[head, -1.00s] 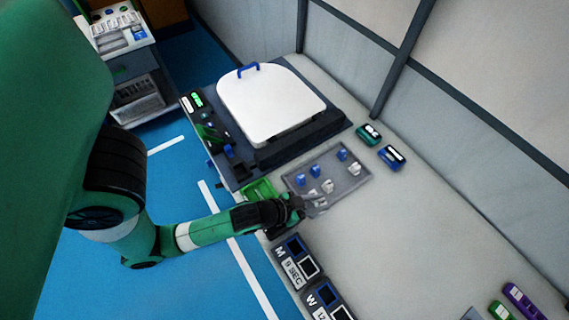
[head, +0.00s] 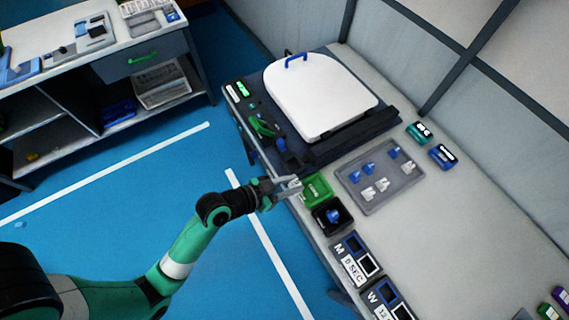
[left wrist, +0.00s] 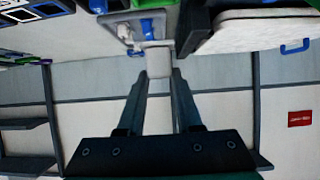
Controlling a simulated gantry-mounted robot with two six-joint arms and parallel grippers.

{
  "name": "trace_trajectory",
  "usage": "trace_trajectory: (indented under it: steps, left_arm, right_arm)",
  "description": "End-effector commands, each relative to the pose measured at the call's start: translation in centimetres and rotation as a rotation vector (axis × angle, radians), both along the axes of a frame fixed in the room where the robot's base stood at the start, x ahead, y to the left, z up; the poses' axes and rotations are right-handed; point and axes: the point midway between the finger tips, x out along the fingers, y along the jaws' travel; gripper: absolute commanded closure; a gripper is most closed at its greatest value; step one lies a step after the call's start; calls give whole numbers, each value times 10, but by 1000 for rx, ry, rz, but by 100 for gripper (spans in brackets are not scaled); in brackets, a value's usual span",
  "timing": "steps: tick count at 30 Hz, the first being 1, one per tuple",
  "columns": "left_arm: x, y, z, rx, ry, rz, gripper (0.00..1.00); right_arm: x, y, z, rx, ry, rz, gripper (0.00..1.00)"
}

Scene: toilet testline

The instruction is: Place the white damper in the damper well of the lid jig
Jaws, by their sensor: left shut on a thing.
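My left gripper (head: 288,184) is shut on a small white damper (head: 296,187), at the table's front edge beside the green bin. In the left wrist view the white damper (left wrist: 159,62) sits between the two fingertips (left wrist: 159,75). The lid jig (head: 330,150) is a dark base carrying the white toilet lid (head: 318,95) with its blue handle. Green and blue parts (head: 264,128) are at its front-left side. I cannot make out the damper well. My right gripper is not in view.
A grey tray (head: 350,191) holds several blue and white dampers. A green bin (head: 317,191) and a black bin (head: 318,224) with a blue piece stand near the front edge. Label panels (head: 352,268) lie farther along. Blue floor is open below my left arm.

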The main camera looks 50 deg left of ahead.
Motion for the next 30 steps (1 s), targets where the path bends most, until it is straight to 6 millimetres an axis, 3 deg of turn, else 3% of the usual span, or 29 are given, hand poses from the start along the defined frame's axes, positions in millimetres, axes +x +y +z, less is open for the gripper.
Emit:
trace_trajectory:
  steps: [11, 12, 15, 25, 30]
  left_arm:
    - [64, 68, -45, -1, -3, 6, 100]
    - [69, 73, -63, -1, -1, 4, 100]
    - [80, 84, -82, 0, -1, 2, 100]
    - [91, 95, -94, 0, -1, 1, 100]
    - [95, 100, -122, -2, 2, 0, 100]
  right_arm:
    - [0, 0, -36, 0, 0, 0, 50]
    - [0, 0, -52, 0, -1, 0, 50]
    - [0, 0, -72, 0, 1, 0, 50]
    - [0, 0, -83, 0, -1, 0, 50]
    - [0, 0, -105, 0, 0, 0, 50]
